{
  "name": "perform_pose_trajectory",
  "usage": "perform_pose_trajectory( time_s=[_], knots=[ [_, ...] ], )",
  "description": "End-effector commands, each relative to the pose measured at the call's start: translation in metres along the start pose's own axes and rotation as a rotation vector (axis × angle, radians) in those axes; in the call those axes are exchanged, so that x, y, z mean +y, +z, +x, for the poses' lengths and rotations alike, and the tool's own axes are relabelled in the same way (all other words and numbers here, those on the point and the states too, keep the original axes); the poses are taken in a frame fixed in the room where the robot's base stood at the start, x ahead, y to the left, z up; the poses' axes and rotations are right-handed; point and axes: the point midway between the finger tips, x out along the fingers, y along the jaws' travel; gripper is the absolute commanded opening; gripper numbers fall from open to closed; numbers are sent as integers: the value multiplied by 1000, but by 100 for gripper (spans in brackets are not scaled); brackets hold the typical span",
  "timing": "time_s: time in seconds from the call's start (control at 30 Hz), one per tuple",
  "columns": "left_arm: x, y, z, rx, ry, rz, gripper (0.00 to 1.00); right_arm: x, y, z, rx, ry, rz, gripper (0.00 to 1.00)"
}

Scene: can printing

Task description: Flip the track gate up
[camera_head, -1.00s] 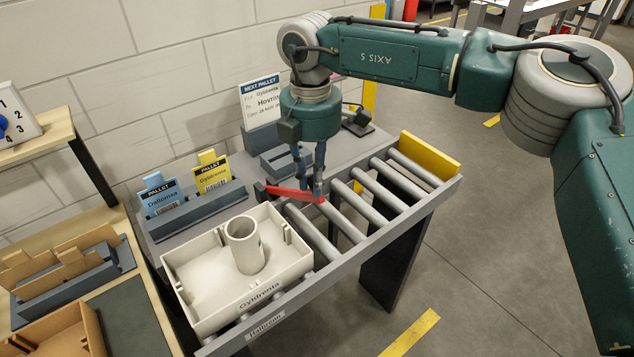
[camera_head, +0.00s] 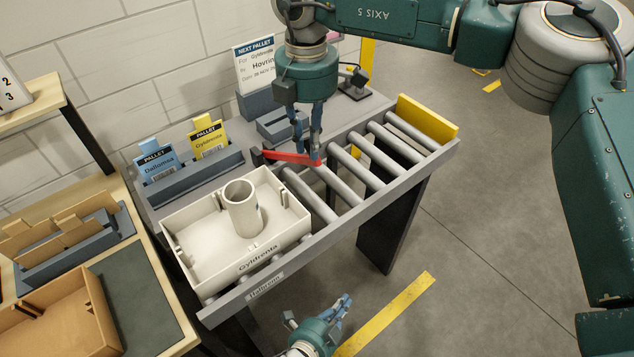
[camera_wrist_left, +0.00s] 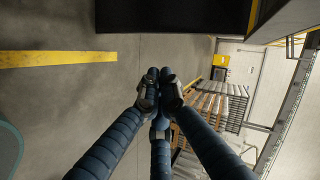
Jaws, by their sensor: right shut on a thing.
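The red track gate (camera_head: 289,157) is a bar lying low and nearly flat across the roller track, with its dark hinge end at the left. My right gripper (camera_head: 315,161) reaches down from above and is shut on the free right end of the red gate. My left gripper (camera_head: 342,305) is in front of the track, low over the floor and away from the gate. In the left wrist view its fingertips (camera_wrist_left: 160,80) are together with nothing between them.
A cream tray (camera_head: 182,270) with a round tube sits on the left rollers, beside the gate. The rollers (camera_head: 362,170) right of the gate are bare, up to a yellow end stop (camera_head: 427,118). A card holder (camera_head: 195,180) stands behind the tray.

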Motion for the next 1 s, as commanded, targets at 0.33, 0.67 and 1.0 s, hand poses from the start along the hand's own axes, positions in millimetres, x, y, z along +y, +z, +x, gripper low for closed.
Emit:
perform_pose_trajectory(
  time_s=[0.33, 0.67, 1.0],
  knots=[
    [-165, -60, -42, 119, -424, 571, 0, 6, -2, 4, 4, 18, -1, 0],
    [-263, -12, -156, 22, -726, 1261, 0, 6, -2, 4, 4, 18, -2, 0],
    [-286, -21, -158, 12, -769, 1404, 0, 6, -2, 4, 5, 18, -3, 0]
  ],
)
